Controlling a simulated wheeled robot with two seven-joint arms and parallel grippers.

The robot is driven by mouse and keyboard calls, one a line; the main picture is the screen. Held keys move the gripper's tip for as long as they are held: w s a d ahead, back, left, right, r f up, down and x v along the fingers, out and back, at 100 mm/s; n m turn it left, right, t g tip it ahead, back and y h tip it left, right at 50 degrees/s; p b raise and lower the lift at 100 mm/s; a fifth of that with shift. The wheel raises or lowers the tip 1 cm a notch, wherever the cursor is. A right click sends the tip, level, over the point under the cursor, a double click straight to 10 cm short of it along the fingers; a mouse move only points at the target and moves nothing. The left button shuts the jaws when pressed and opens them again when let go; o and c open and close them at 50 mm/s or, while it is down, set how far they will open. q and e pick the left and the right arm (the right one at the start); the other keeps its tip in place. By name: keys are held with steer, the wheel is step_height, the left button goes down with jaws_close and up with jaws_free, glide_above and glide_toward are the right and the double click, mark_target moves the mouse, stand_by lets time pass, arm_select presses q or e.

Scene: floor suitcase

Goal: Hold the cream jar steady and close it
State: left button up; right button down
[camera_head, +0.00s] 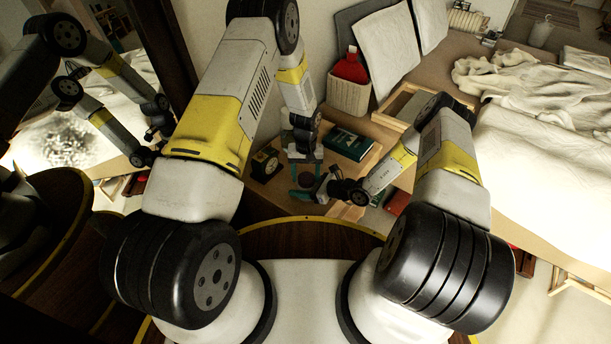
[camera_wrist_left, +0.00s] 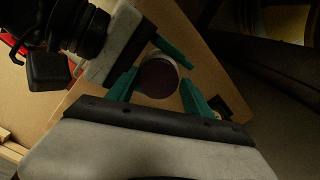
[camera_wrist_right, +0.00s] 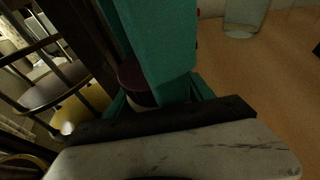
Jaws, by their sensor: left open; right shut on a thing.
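The cream jar (camera_wrist_left: 158,77) shows in the left wrist view as a dark purple round top with a pale rim. In the right wrist view its purple lid (camera_wrist_right: 131,77) sits over a pale body, partly hidden by a teal finger of my left gripper. I cannot tell whether the lid is fully seated. My left gripper (camera_wrist_left: 158,91) is open, one finger on each side of the jar, coming from above. My right gripper (camera_wrist_right: 158,98) is shut on the jar from the side. In the head view the left gripper (camera_head: 305,178) and right gripper (camera_head: 328,188) meet low over the table; the jar is hidden there.
The wooden table (camera_head: 270,195) holds a green book (camera_head: 350,143) and a small black clock (camera_head: 265,163) close to the grippers. A basket (camera_head: 348,97) with a red-topped item stands behind. A clear glass (camera_wrist_right: 244,16) shows in the right wrist view. The bed lies at right.

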arm_select(q)
steer(key=r, duration=0.4)
steer(key=shift+d+r, duration=0.2)
steer(key=shift+r, duration=0.05)
steer(key=shift+a, duration=0.1)
steer(key=shift+c, duration=1.4)
steer(key=shift+s+a+r+n, duration=0.15)
steer(key=shift+r+n, duration=0.35)
steer(key=shift+n, duration=0.6)
steer(key=r+n, duration=0.1)
steer(key=n, duration=0.1)
steer(key=shift+r+n, duration=0.2)
steer(key=shift+n, duration=0.2)
steer(key=shift+r+n, duration=0.55)
steer(key=shift+n, duration=0.35)
steer(key=shift+f, duration=0.1)
steer(key=shift+f, duration=3.95)
steer(key=shift+c, duration=0.4)
